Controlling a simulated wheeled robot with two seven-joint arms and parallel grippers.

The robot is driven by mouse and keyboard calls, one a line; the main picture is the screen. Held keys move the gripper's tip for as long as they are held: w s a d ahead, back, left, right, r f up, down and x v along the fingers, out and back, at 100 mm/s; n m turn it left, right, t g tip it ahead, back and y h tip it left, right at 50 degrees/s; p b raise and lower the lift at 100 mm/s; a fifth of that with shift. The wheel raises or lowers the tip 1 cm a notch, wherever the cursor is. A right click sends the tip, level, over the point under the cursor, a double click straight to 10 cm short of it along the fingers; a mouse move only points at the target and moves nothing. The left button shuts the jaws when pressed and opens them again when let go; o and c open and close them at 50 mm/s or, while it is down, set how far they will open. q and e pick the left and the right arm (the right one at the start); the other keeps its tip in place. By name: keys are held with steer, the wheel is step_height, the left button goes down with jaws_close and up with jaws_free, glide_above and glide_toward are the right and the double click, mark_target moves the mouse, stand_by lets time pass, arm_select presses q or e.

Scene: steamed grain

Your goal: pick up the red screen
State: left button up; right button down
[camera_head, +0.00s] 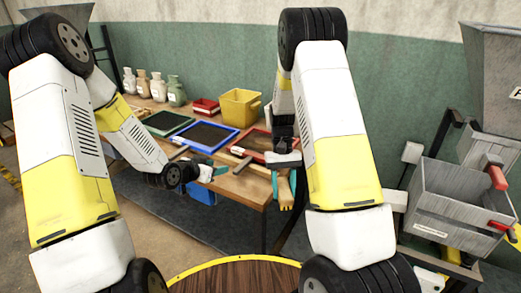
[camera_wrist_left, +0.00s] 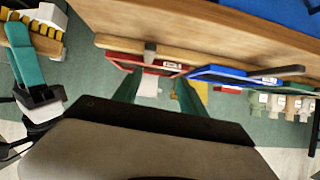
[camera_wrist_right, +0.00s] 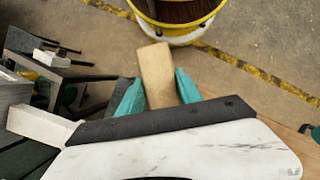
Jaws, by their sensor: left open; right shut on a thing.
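The red screen (camera_head: 257,143) lies on the wooden table, at the right of the row of framed screens, partly hidden by my right arm. It also shows in the left wrist view (camera_wrist_left: 145,67), beyond my fingers, with a bar and a label at its edge. My left gripper (camera_head: 217,172) is open and empty in front of the table's near edge, apart from the screen. My right gripper (camera_head: 285,190) is shut on a wooden piece (camera_wrist_right: 157,75), near the table's right corner. What that piece belongs to is not clear.
A blue screen (camera_head: 203,136) and a dark green-framed screen (camera_head: 165,123) lie further left on the table. A yellow bin (camera_head: 240,106), a small red bin (camera_head: 205,106) and several jars (camera_head: 158,86) stand behind. A grey metal box (camera_head: 455,200) is at the right.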

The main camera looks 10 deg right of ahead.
mark_target(241, 165)
arm_select(q)
steer(key=shift+t+h, duration=0.4)
steer(key=shift+h, duration=0.3)
steer(key=w+d+f, duration=0.4)
steer(key=w+d, duration=0.1)
steer(key=shift+d+f, duration=0.3)
steer(key=shift+f, duration=0.1)
steer(key=x, duration=0.5)
steer(key=shift+d, duration=0.3)
jaws_close()
steer(key=shift+r, duration=0.15)
